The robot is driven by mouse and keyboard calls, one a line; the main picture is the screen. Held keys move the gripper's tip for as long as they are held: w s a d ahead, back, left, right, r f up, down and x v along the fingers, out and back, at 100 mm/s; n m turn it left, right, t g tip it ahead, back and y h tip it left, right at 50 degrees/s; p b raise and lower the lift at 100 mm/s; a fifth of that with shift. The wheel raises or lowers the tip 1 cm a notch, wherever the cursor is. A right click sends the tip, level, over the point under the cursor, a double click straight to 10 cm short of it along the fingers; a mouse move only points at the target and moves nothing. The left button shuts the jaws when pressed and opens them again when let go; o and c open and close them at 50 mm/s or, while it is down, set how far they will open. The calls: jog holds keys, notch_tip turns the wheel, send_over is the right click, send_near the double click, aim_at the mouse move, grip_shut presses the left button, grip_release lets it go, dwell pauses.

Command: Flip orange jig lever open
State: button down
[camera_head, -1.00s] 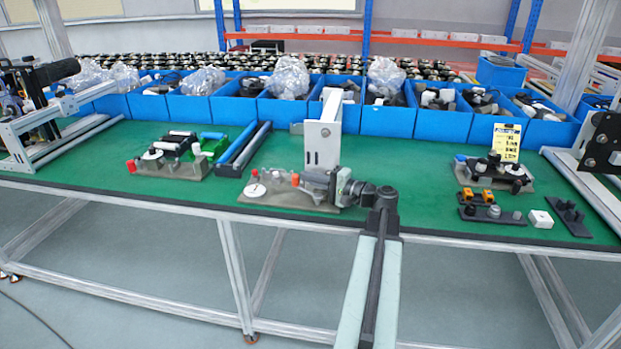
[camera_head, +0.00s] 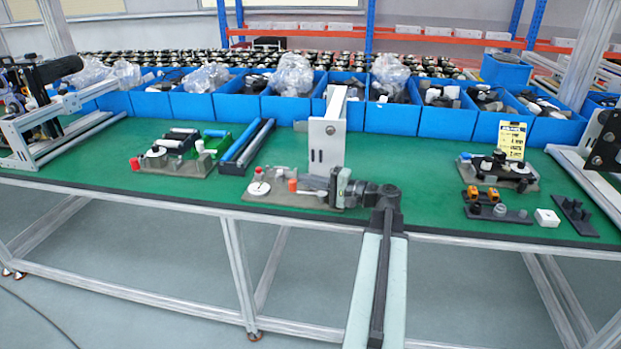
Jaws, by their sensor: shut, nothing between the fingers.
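The grey-tan jig (camera_head: 260,203) lies near the front edge of the green table, at the middle of the picture. It carries a white dial (camera_head: 257,189), a red knob (camera_head: 258,171) and a small orange piece (camera_head: 292,185), which looks like the orange lever tip. My gripper (camera_head: 308,184) comes in from the right, low over the jig's right half. Its fingers point left and end close to the orange piece; I cannot tell whether they touch it. The jaws are shut with nothing held. My gripper hides the right part of the jig and the lever's base.
A white upright bracket (camera_head: 327,143) stands just behind my gripper. Another jig (camera_head: 150,183) with a red knob is at left, beside blue rails (camera_head: 245,147). Blue bins (camera_head: 390,118) line the back. Small fixtures (camera_head: 497,213) and a white block (camera_head: 547,218) lie at right.

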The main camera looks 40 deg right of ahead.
jog(key=shift+w+a, duration=0.1)
jog(key=shift+a, duration=0.45)
dwell(0.7)
dwell(1.0)
jog(key=v, duration=0.8)
jog(key=shift+a+f, duration=0.1)
